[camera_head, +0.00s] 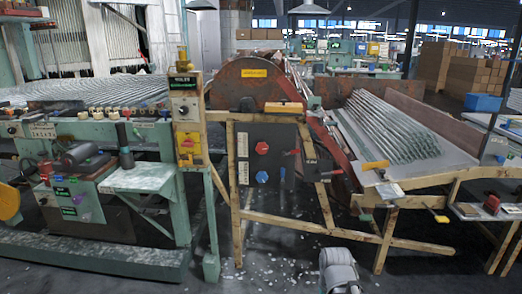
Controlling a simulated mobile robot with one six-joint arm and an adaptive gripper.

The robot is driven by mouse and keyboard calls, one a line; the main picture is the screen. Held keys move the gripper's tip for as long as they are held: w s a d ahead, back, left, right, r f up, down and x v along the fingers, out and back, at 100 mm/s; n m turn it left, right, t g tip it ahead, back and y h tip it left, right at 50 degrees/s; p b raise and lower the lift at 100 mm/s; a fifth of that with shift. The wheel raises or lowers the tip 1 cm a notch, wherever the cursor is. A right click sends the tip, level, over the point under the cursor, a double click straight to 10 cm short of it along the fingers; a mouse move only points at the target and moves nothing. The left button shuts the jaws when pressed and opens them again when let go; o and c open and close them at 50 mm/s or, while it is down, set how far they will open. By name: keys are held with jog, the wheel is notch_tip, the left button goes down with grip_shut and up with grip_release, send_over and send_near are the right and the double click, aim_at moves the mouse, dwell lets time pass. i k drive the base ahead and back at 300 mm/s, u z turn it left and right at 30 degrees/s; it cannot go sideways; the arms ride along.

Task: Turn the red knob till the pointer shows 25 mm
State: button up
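A red knob (262,147) sits on the upper part of a dark panel (280,132) on the yellow-framed machine in the middle. A blue knob (262,177) is below it on the same panel. Pale upright strips with markings (243,146) are along the panel's left edge; they are too small to read, and I cannot make out a pointer. A grey rounded part at the bottom edge, right of centre, looks like part of my arm. It is below and right of the red knob, well apart from it. My gripper's fingers are not in view.
A red lever (292,152) stands out right of the knobs. A yellow post with a yellow switch box (188,145) is to the left. The yellow frame legs (237,225) reach the floor. The floor (280,265) before the panel is open, strewn with pale bits.

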aim_at(262, 148)
jog(key=z, duration=0.1)
jog(key=i, duration=1)
jog(key=u, duration=0.05)
